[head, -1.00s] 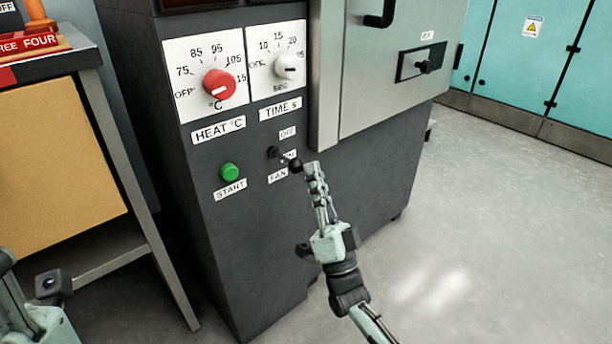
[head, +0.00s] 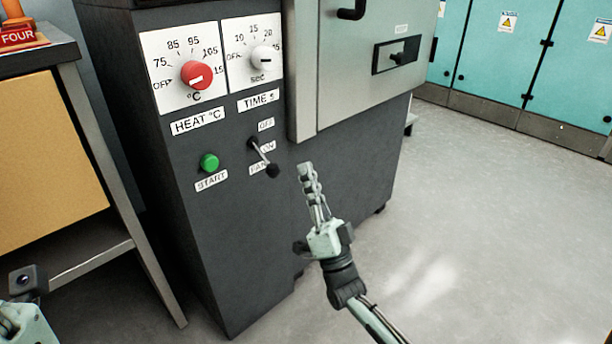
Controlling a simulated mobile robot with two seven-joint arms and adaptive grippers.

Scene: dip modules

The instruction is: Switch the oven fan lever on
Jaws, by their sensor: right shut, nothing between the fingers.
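The fan lever (head: 264,157) is on the dark front panel of the oven (head: 240,230). It is a thin metal rod with a black ball at its end, and it slants down to the right, past the ON label and partly over the FAN label. The OFF label (head: 266,124) is above it. My right gripper (head: 305,168) is shut and empty, pointing up, a little to the right of the lever's ball with a gap between them. My left arm shows only in part at the bottom left corner; its fingertips are out of view.
A green START button (head: 209,162) is left of the lever. Above are the red heat knob (head: 197,75) and white time knob (head: 262,58). The oven door (head: 330,75) juts out above my right gripper. A workbench (head: 60,150) stands left; the floor at right is clear.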

